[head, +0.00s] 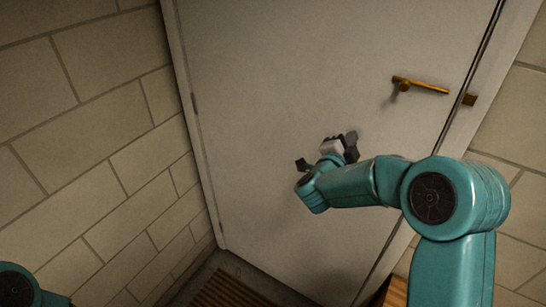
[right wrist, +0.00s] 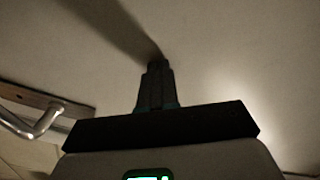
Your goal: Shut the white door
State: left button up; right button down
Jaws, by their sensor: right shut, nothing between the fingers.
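The white door (head: 290,80) fills the middle of the head view, with its hinge side at left and a brass lever handle (head: 420,86) near its right edge. It looks closed or nearly closed: a thin dark line runs along its right edge. My right gripper (head: 350,145) is shut and empty, at the door face below and left of the handle. In the right wrist view its closed fingers (right wrist: 156,85) meet their shadow at the door surface, touching or almost touching. The handle also shows in that view (right wrist: 45,122). My left gripper is out of view.
A brass strike plate (head: 469,99) sits on the frame right of the door. Block walls (head: 90,130) flank the doorway. A slatted wooden mat (head: 230,291) lies on the floor at the door's foot. A wooden item (head: 395,293) shows partly behind my right arm.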

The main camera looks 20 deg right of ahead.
jog(key=shift+w+d, duration=0.1)
jog(key=shift+w, duration=0.05)
dwell(0.3)
jog(key=b+v, duration=0.2)
jog(key=v, duration=0.3)
dwell(0.5)
